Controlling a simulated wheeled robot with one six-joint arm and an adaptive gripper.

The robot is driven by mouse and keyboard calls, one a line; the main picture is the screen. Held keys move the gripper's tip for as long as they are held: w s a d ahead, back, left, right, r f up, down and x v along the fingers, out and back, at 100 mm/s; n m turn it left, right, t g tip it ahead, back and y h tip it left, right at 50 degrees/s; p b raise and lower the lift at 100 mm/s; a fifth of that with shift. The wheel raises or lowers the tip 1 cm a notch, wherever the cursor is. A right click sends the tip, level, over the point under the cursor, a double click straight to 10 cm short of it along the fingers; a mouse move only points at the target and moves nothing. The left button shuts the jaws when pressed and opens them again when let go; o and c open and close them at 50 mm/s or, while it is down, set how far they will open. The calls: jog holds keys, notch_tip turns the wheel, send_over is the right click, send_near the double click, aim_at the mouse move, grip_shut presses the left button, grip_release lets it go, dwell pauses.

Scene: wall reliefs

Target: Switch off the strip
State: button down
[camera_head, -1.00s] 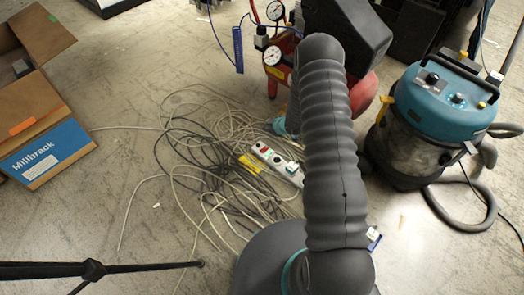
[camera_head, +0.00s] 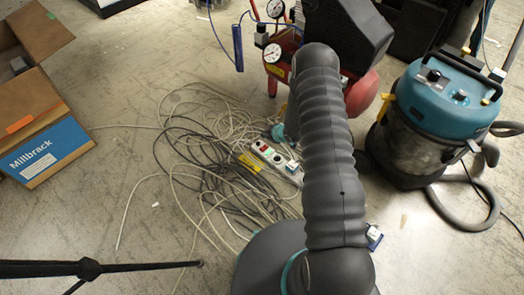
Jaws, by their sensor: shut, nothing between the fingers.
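The white power strip (camera_head: 278,161) lies on the floor among tangled cables, running diagonally in the middle of the picture. A small red switch (camera_head: 264,149) shows near its upper left end, and a plug (camera_head: 292,167) sits toward its lower right end. Whether the switch is pressed on or off is too small to tell. My dark ribbed arm passes just right of the strip and may cover its right end. A teal part of my arm shows just above the strip. My gripper is hidden behind the arm.
Grey and black cables (camera_head: 205,165) spread left of the strip. A red compressor (camera_head: 278,72) stands behind, and a teal vacuum (camera_head: 450,100) with its hose at right. An open cardboard box (camera_head: 38,100) is at left. A black stand leg (camera_head: 140,267) crosses the lower left.

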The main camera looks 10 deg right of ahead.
jog(key=shift+s+a+f+b, duration=0.15)
jog(key=shift+f+b, duration=0.4)
jog(key=shift+f, duration=0.4)
jog(key=shift+s+a+f+b, duration=0.1)
jog(key=shift+a+f+b, duration=0.1)
jog(key=shift+f+b, duration=0.55)
jog(key=shift+s+a+f+b, duration=0.15)
jog(key=shift+f+b, duration=0.2)
jog(key=shift+f, duration=0.8)
jog(key=shift+f, duration=0.1)
jog(key=shift+f+b, duration=0.3)
jog(key=shift+b, duration=0.2)
jog(key=shift+a+f+b, duration=0.15)
jog(key=shift+f+b, duration=0.2)
jog(key=shift+r, duration=0.1)
jog(key=shift+r+p, duration=0.35)
jog(key=shift+r, duration=0.35)
jog(key=shift+w+r, duration=0.1)
jog(key=r+p, duration=0.1)
jog(key=r, duration=0.2)
jog(key=d+r+p, duration=0.1)
jog(key=shift+w+d+r+p, duration=0.1)
jog(key=shift+w+r+p, duration=0.15)
jog(key=shift+r+p, duration=0.15)
